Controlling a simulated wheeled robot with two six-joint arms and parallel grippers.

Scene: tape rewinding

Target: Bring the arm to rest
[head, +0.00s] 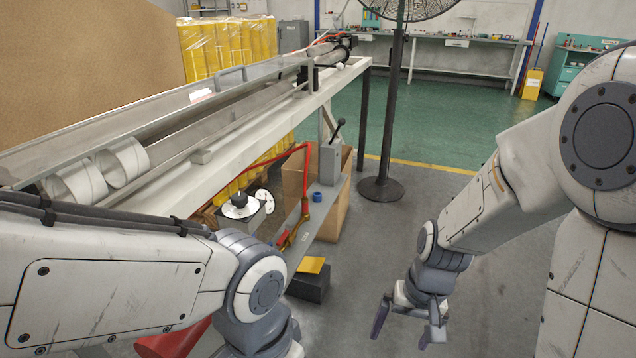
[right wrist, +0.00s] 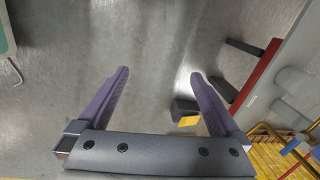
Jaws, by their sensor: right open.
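My right gripper (head: 408,318) hangs low over the grey floor at the lower right of the head view. In the right wrist view its two purple fingers (right wrist: 160,85) are spread wide with nothing between them but bare floor farther off. My left arm (head: 130,275) comes in from the left in the head view. It bends down at the wrist, and its gripper is out of the frame.
A long machine bench (head: 225,160) with white rolls (head: 122,162) in its trough runs along the left. A black block with a yellow top (head: 310,268) stands on the floor beside it. A fan stand (head: 381,188) is farther back. The floor around my right gripper is clear.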

